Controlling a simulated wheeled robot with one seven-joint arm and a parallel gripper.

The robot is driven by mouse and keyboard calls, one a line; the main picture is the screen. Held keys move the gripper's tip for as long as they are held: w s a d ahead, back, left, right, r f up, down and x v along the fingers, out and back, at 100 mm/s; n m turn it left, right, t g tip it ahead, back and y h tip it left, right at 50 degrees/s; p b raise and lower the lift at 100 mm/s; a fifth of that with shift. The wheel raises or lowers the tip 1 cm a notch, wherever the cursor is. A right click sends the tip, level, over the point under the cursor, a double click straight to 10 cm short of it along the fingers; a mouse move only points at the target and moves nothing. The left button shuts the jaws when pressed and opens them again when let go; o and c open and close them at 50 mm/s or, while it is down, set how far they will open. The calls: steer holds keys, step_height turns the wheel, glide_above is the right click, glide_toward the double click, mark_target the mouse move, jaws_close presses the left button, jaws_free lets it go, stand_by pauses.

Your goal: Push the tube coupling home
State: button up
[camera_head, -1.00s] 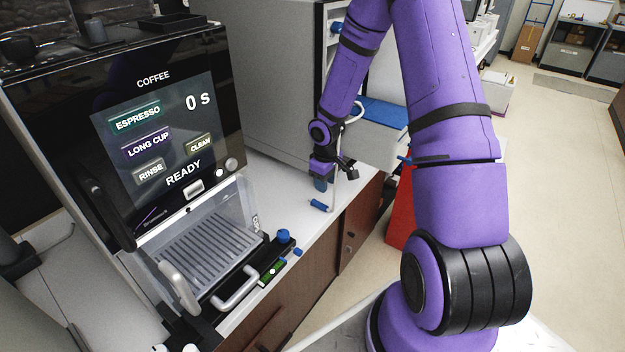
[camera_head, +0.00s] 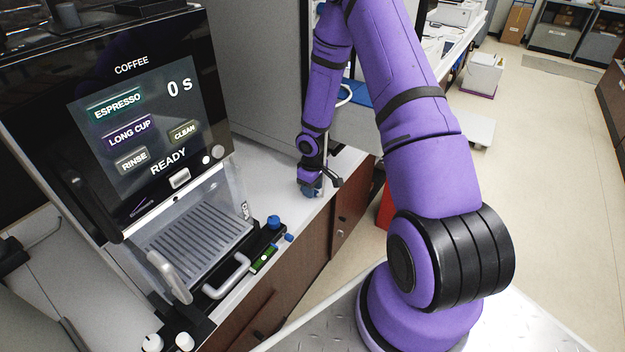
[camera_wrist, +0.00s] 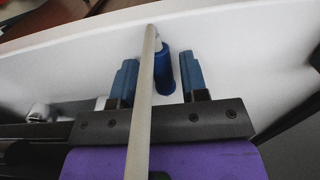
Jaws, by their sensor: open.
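The blue tube coupling (camera_wrist: 164,72) shows in the wrist view as a short cylinder with a pale end, over the white counter. My gripper (camera_wrist: 158,62) is open, with one blue finger on each side of the coupling and gaps between. A pale tube (camera_wrist: 143,110) runs through the wrist view, in front of the coupling's left side. In the head view my gripper (camera_head: 311,190) is low over the counter beyond the coffee machine. The coupling is hard to tell from my blue fingers there. A small blue fitting (camera_head: 289,238) sticks out from the machine's right side.
The coffee machine (camera_head: 140,130) stands at left, with a drip tray (camera_head: 200,236) and a blue knob (camera_head: 273,222) beside it. A grey cabinet (camera_head: 253,70) stands behind.

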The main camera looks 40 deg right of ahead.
steer(key=shift+f, duration=0.5)
steer(key=shift+c, duration=0.2)
steer(key=shift+r, duration=0.1)
jaws_close()
steer(key=shift+r, duration=0.1)
steer(key=shift+r, duration=2.4)
